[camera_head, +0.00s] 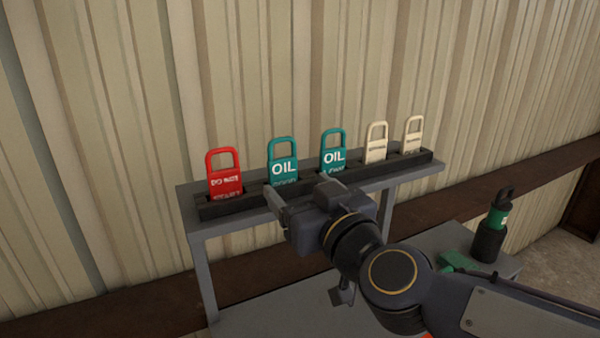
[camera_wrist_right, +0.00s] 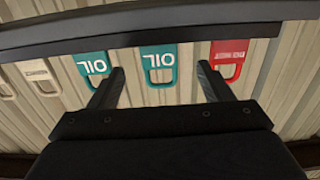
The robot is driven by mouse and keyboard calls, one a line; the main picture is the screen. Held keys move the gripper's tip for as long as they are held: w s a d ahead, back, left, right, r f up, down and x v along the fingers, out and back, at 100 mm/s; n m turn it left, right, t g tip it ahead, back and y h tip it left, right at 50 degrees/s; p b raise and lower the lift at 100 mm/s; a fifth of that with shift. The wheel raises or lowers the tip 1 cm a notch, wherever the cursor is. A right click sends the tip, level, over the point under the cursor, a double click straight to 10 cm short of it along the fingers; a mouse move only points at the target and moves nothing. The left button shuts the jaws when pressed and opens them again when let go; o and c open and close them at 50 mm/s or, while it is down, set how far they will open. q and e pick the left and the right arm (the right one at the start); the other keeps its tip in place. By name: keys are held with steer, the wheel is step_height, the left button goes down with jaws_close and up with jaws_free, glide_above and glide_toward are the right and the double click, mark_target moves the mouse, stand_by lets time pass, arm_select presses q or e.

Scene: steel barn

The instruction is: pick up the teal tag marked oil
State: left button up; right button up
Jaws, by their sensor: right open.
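Two teal tags marked OIL stand upright in a dark slotted rack (camera_head: 225,208). One teal tag (camera_head: 283,165) is beside the red tag, the other teal tag (camera_head: 333,152) is to its right. Smaller lettering below OIL is partly hidden and unreadable. My right gripper (camera_head: 295,186) is open and empty in front of the rack. In the right wrist view, which looks upside down, the teal tag beside the red one (camera_wrist_right: 158,62) appears between the open fingers (camera_wrist_right: 158,82), apart from both. The other teal tag (camera_wrist_right: 94,65) appears left of the fingers. My left gripper is out of view.
A red tag (camera_head: 224,174) stands at the rack's left end. Two cream tags, one nearer (camera_head: 376,142) and one at the end (camera_head: 412,136), stand at its right. A dark bottle (camera_head: 490,235) stands at right. A ribbed metal wall (camera_head: 300,70) is close behind.

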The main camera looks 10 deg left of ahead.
mark_target(284, 168)
steer(key=x, duration=0.7)
steer(key=shift+w+a+r, duration=0.2)
steer(key=shift+w+r, duration=0.05)
steer(key=shift+w, duration=0.1)
steer(key=shift+s, duration=0.1)
steer(key=c, duration=1)
steer(key=shift+r, duration=0.1)
steer(key=shift+c, duration=0.2)
